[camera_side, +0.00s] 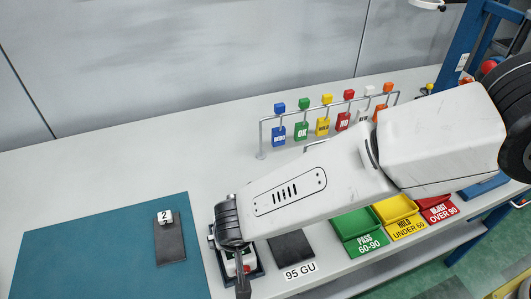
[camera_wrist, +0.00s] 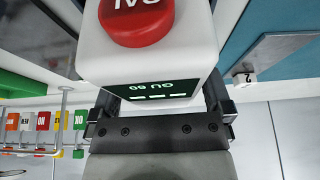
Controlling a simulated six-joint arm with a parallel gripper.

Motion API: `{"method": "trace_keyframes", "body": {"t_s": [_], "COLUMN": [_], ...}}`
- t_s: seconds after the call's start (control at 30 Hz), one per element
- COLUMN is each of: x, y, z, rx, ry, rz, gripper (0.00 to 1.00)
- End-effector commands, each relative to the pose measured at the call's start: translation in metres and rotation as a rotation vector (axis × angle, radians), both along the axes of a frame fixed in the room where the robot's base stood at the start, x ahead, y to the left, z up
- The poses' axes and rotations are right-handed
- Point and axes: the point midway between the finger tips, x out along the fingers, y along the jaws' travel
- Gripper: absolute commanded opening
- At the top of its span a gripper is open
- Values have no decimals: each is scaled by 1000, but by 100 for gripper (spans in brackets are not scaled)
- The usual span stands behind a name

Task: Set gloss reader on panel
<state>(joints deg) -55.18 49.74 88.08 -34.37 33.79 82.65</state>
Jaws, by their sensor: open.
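The gloss reader (camera_side: 242,262) is a white box with a red button. It sits in a dark holder (camera_side: 258,270) at the front of the bench, partly hidden by my gripper (camera_side: 238,250). In the wrist view the reader (camera_wrist: 150,55) fills the middle, its dark display reading "GU 60". My open gripper (camera_wrist: 162,97) has its fingers on either side of the reader; I cannot tell whether they touch it. A dark grey panel (camera_side: 170,245) lies on the teal mat to the left, with a white "2" marker (camera_side: 165,217) at its far end. The panel (camera_wrist: 285,45) also shows in the wrist view.
A dark tile (camera_side: 291,246) labelled "95 GU" lies right of the holder. Green, yellow and red trays (camera_side: 360,232) stand farther right. A rail with coloured tags (camera_side: 323,127) stands behind. The teal mat (camera_side: 90,250) is mostly clear.

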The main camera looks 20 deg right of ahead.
Motion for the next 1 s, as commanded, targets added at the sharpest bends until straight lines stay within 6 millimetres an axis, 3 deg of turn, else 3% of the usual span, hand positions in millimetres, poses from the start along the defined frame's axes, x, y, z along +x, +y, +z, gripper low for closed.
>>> {"method": "trace_keyframes", "body": {"t_s": [0.6, 0.63, 0.93, 1.0], "x": [0, 0, 0, 0], "y": [0, 0, 0, 1], "z": [-3, -3, -3, -2], "rx": [0, 0, 0, 2], "ry": [0, 0, 0, -1], "rz": [0, 0, 0, 1], "gripper": [100, 97, 2, 0]}}
